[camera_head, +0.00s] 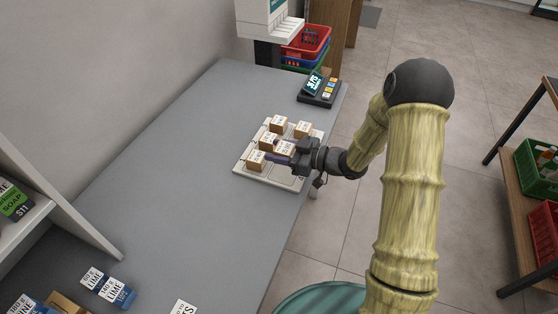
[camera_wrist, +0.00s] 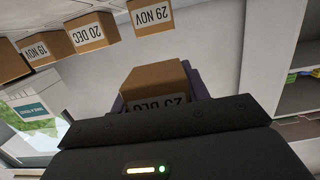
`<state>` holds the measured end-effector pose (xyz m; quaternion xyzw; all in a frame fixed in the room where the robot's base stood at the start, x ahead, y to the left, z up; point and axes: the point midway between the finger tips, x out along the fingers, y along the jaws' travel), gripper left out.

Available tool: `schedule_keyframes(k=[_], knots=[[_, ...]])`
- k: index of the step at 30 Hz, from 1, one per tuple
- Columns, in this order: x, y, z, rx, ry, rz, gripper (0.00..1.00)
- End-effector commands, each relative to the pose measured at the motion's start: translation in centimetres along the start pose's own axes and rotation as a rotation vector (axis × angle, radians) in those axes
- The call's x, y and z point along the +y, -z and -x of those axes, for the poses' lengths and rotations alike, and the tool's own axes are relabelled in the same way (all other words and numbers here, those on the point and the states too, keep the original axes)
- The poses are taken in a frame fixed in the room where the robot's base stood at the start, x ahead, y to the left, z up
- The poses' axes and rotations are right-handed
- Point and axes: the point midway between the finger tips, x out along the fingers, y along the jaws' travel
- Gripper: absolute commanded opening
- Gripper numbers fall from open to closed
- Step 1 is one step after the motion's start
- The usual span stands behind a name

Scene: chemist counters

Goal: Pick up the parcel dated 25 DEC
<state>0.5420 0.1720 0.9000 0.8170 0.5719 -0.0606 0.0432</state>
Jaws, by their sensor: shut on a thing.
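Several small brown cardboard parcels with white date labels stand on a white tray (camera_head: 287,181) on the grey counter. My gripper (camera_head: 281,154) is at the tray's right side, its dark purple fingers closed on one parcel (camera_wrist: 156,80). That parcel also shows in the head view (camera_head: 286,146). Its label shows DEC in the wrist view, but the day is partly covered by my gripper. Other parcels in the wrist view read 29 NOV (camera_wrist: 152,15), 20 DEC (camera_wrist: 91,32) and 19 NOV (camera_wrist: 41,51), all upside down. I cannot tell whether the held parcel is clear of the tray.
Neighbouring parcels (camera_head: 256,161) stand close to my gripper. A dark keypad device with a lit display (camera_head: 316,88) sits farther back on the counter. LIME boxes (camera_head: 107,287) lie at the front left. The counter between them is mostly clear. A shelf with a green crate (camera_head: 538,170) stands right.

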Motion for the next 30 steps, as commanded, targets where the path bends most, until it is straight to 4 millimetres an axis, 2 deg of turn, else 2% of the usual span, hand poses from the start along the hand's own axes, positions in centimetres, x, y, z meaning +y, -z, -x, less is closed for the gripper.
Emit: schedule_keyframes(k=[1,3,7,25,30], knots=[[0.0,1.1,0.2,0.001,0.0,0.003,0.21],[0.0,2.1,0.3,0.0,0.0,0.003,0.21],[-0.1,3.2,0.5,-0.001,0.001,0.0,0.21],[-0.1,3.4,0.5,-0.001,0.001,-0.001,0.21],[0.0,4.6,0.7,-0.001,0.001,-0.001,0.21]])
